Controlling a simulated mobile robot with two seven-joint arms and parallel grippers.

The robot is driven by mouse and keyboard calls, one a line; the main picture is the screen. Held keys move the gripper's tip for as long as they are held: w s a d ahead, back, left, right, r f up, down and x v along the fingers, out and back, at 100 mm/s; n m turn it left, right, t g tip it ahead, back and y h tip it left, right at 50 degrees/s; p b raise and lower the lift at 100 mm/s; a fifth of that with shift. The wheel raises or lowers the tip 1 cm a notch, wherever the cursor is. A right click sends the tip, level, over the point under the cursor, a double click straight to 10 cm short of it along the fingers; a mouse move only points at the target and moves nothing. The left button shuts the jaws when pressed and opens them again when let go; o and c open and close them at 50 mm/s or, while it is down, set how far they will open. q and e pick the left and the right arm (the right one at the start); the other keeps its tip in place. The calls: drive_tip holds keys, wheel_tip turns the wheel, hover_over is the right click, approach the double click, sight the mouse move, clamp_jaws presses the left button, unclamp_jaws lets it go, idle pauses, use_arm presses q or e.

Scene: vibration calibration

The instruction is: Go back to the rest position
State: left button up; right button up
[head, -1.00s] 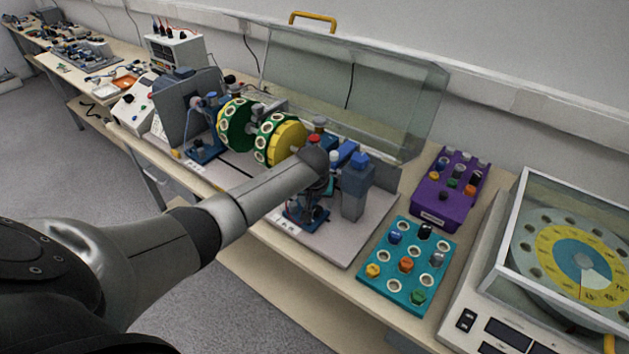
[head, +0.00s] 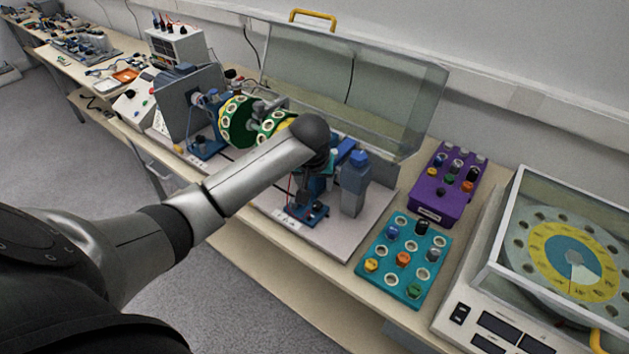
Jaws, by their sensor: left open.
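My left arm comes in from the left, and its wrist is above the right part of the vibration machine (head: 350,225). My left gripper (head: 303,196) hangs below the wrist, open, in front of a blue stand. It is small and dark, and I see nothing held in it. The arm hides part of the machine's two green and yellow discs (head: 237,122). My right gripper is not in view.
A clear hinged cover (head: 345,80) stands open behind the machine. To the right are a teal tray (head: 382,278) and a purple tray (head: 433,207) with coloured knobs, and a clear-covered dial unit (head: 560,235). Floor is free at the left.

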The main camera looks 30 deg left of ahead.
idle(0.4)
use_arm(q)
drive_tip(key=s+d+f+m+h, duration=0.1)
drive_tip(key=s+d+f+m, duration=0.25)
drive_tip(key=s+d, duration=0.3)
drive_tip(key=s+d+r+m+h, duration=0.1)
drive_tip(key=s+d+m, duration=0.15)
drive_tip(key=s, duration=0.75)
drive_tip(key=s+d+m, duration=0.1)
drive_tip(key=s+d, duration=0.3)
drive_tip(key=s, duration=0.6)
wheel_tip(320, 180, down, 30)
drive_tip(key=s+r+g+b, duration=0.1)
drive_tip(key=s+g+b, duration=0.15)
drive_tip(key=b, duration=0.45)
drive_tip(key=s+a+f+b, duration=0.1)
drive_tip(key=s+f+b, duration=0.2)
drive_tip(key=s+f, duration=0.4)
drive_tip(key=s+a+f+b, duration=0.1)
drive_tip(key=s+f+b, duration=0.2)
drive_tip(key=s+f, duration=0.5)
wheel_tip(320, 180, down, 5)
drive_tip(key=shift+s+a+r+m+g, duration=0.15)
drive_tip(key=shift+a+m+g, duration=0.1)
drive_tip(key=shift+m+g, duration=0.1)
